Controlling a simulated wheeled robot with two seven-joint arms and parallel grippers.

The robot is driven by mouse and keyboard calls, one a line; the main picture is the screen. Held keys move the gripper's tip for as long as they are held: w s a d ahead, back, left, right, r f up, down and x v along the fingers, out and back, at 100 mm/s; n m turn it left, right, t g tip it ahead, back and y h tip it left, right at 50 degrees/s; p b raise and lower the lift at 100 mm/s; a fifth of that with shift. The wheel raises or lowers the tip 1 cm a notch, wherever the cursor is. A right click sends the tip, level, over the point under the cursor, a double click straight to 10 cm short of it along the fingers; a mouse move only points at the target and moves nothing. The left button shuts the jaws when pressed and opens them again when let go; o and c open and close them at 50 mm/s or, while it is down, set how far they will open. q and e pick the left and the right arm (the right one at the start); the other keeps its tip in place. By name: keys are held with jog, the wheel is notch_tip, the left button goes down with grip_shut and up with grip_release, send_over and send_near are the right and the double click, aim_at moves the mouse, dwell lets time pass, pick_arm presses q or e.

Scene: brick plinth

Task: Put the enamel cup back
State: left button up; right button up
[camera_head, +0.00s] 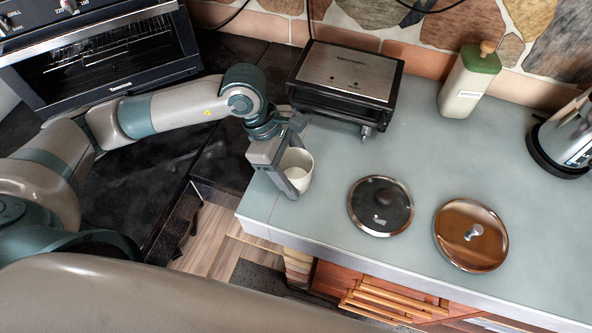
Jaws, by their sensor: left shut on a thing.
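The white enamel cup (298,168) is at the left end of the grey-green counter (330,215), in the head view. My left gripper (291,180) is shut on it, with its fingers at the cup's left side. The cup's mouth faces up toward the camera. The gripper hides part of the cup's left side, and I cannot tell whether its base touches the counter. My right gripper is not in view.
A black and steel grill (345,80) stands behind the cup. A green-topped bottle (468,80) and a kettle (568,138) stand farther right.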

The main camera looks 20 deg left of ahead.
pick_arm(q)
jog(key=shift+f, duration=0.15)
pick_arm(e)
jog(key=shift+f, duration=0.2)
pick_arm(q)
jog(key=o, duration=1.3)
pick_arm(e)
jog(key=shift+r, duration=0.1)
pick_arm(q)
jog(key=b+v, duration=0.3)
jog(key=v, duration=0.9)
jog(key=shift+b, duration=0.4)
jog(key=b+v, duration=0.1)
jog(key=v, duration=0.4)
jog(key=shift+a+r, duration=0.1)
jog(key=shift+r, duration=0.2)
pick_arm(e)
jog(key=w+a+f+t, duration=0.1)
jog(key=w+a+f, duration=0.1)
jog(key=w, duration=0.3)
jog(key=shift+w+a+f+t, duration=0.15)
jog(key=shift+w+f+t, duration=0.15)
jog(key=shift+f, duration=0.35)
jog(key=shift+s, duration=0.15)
